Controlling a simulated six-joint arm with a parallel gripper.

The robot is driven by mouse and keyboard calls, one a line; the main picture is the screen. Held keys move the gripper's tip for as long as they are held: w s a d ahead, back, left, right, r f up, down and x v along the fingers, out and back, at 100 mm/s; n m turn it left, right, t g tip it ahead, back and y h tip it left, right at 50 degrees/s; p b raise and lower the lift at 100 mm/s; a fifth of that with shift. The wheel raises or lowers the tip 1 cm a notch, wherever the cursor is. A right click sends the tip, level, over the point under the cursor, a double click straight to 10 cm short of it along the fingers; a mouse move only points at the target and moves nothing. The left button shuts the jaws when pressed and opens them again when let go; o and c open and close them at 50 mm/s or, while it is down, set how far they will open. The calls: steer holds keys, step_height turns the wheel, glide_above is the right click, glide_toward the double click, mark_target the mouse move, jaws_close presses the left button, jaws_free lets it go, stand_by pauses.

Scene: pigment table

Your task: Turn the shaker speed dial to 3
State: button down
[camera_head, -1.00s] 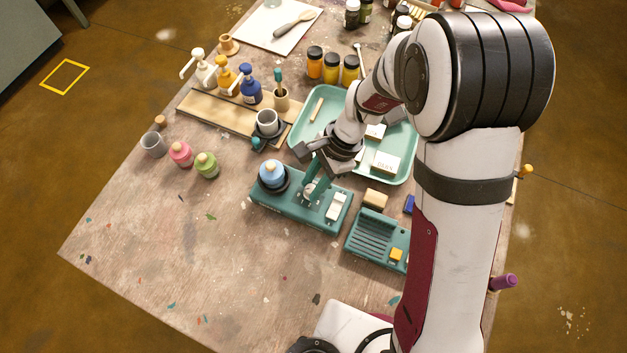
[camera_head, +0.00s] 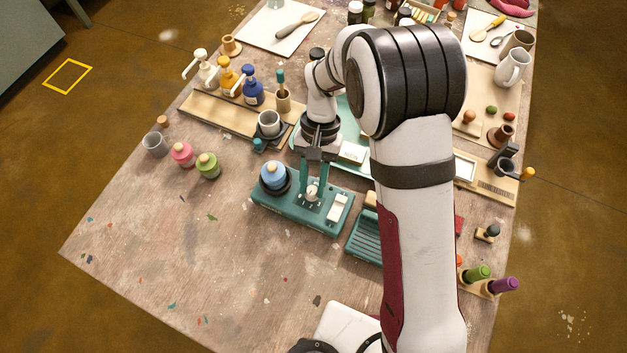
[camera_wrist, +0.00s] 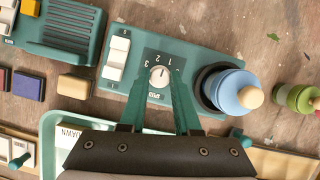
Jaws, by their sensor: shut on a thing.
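The teal shaker (camera_head: 270,208) stands on the table with a blue-lidded jar (camera_head: 273,176) on its left end and a white rocker switch (camera_head: 338,206) on its right. Its pale round speed dial (camera_head: 312,193) sits between them; it also shows in the wrist view (camera_wrist: 159,76), with small numbers around it. A dark mark shows on the dial, but I cannot tell surely which number it faces. My gripper (camera_head: 313,188) points down from above, its teal fingers shut on the dial from both sides. In the wrist view the fingers (camera_wrist: 161,86) reach the dial's two sides.
A teal ridged unit (camera_head: 362,238) stands right of the shaker, partly behind my arm. A teal tray (camera_head: 350,172) lies behind it. Pink (camera_head: 181,154) and green (camera_head: 207,165) jars stand to the left. The front left of the table is clear.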

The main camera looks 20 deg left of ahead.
steer(key=n+h, duration=0.1)
steer(key=n, duration=0.2)
steer(key=n+t+h, duration=0.1)
steer(key=n, duration=0.2)
steer(key=shift+s+a, duration=0.15)
steer(key=n+t, duration=0.1)
steer(key=n, duration=0.2)
steer(key=n+t+h, duration=0.1)
steer(key=n, duration=0.2)
steer(key=shift+s+n+h, duration=0.1)
steer(key=shift+n+h, duration=0.2)
stand_by(0.3)
steer(key=c, duration=0.6)
jaws_free()
steer(key=shift+a, duration=0.1)
steer(key=shift+t, duration=0.3)
steer(key=v, duration=1.5)
steer(key=shift+a+r, duration=0.1)
steer(key=shift+r, duration=0.2)
